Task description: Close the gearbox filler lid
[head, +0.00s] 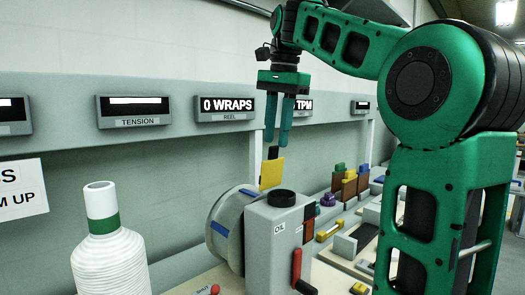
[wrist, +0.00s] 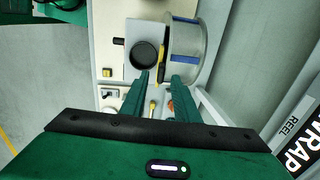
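The gearbox (head: 272,238) is a grey box marked OIL, with a round black filler neck (head: 283,198) on top. The neck shows as a dark ring in the wrist view (wrist: 145,54). The filler lid (head: 271,173) is a yellow plate with a black tab, standing upright and open beside the neck. In the wrist view the lid is seen nearly edge-on (wrist: 161,66).
A grey reel drum (head: 228,225) with blue marks stands just behind the gearbox. A red-handled lever (head: 297,268) is on its front. Display panels (head: 228,108) line the wall behind my gripper.

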